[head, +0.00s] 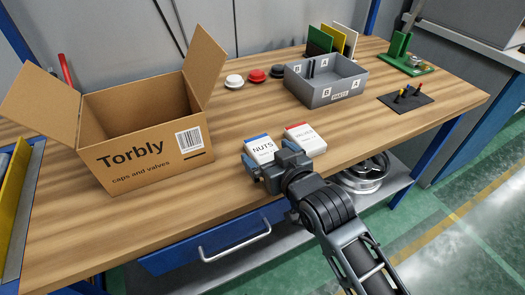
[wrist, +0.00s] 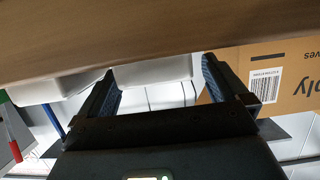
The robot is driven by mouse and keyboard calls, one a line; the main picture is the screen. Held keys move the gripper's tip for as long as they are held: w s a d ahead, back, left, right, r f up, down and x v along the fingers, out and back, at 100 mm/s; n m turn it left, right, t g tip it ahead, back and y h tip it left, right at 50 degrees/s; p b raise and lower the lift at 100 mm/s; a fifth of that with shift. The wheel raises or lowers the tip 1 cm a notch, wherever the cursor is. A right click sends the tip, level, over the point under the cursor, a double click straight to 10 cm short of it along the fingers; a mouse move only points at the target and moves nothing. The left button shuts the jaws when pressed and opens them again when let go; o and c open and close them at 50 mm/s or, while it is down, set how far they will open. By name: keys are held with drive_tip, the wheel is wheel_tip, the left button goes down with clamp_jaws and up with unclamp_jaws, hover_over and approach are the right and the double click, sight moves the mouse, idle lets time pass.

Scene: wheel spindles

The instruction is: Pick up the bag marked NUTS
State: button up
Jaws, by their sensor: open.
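The bag marked NUTS (head: 261,148), white with a blue top edge, lies on the wooden table near its front edge. Beside it on the right is a similar white bag with a red top edge (head: 306,138); its print is too small to read. My gripper (head: 270,160) is open at the near side of the NUTS bag and partly hides it. In the wrist view, which looks upside down, a white bag (wrist: 152,73) shows between the spread fingers of my gripper (wrist: 160,84). The other white bag (wrist: 50,88) is to the left, outside the fingers.
An open cardboard box marked Torbly (head: 150,155) stands to the left. A grey divided tray (head: 325,92), white, red and dark round pieces, upright coloured panels and a green stand (head: 400,55) are farther back. A black mat (head: 405,101) lies right. Bare table surrounds the bags.

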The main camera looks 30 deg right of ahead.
sight(267, 152)
drive_tip(key=shift+x, duration=1.55)
drive_tip(key=shift+d, duration=0.1)
drive_tip(key=c, duration=1.1)
